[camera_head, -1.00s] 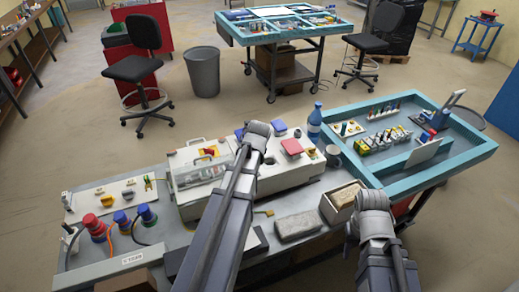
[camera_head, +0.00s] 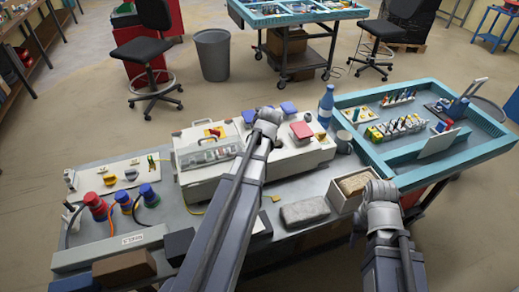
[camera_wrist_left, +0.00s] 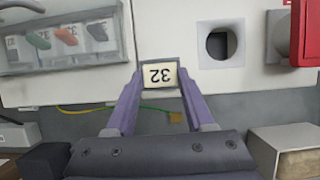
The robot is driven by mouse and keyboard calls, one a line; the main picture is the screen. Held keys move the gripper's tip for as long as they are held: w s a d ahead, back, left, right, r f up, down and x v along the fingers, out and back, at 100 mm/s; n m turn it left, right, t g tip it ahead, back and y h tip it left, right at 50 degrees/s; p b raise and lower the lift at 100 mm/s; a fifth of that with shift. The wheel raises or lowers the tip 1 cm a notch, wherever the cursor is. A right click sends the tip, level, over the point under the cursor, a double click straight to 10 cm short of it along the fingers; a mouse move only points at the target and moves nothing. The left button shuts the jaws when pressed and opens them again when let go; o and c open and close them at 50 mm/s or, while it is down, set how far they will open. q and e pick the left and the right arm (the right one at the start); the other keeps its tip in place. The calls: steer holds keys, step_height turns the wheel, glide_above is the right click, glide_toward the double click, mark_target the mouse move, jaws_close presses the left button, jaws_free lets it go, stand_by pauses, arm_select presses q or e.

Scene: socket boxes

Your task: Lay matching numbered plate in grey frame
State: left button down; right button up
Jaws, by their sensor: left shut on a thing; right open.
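My left gripper (camera_wrist_left: 160,84) is shut on a small cream plate (camera_wrist_left: 161,75) with the number 32, upside down in the left wrist view. A thin dark grey border, apparently the grey frame, shows around the plate at the front of the white socket box (camera_wrist_left: 75,83). I cannot tell whether the plate is seated in it or just before it. In the head view the left wrist covers this spot and hides the fingertips. My right gripper (camera_head: 380,194) is open and empty at the bench's right, beside an open box (camera_head: 345,200).
The socket box (camera_head: 225,175) carries a clear-lidded compartment, blue caps and a red cover (camera_head: 301,130). A round hole (camera_wrist_left: 217,43) is right of the plate. A grey block (camera_head: 304,212) lies in front. A teal tray table (camera_head: 395,180) adjoins on the right.

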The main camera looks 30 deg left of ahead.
arm_select(q)
steer(key=shift+f, duration=0.25)
stand_by(0.8)
steer(key=shift+f+b, duration=0.35)
steer(key=shift+b, duration=0.15)
steer(key=shift+f, duration=0.1)
steer(key=shift+f, duration=0.15)
steer(key=shift+c, duration=1)
jaws_free()
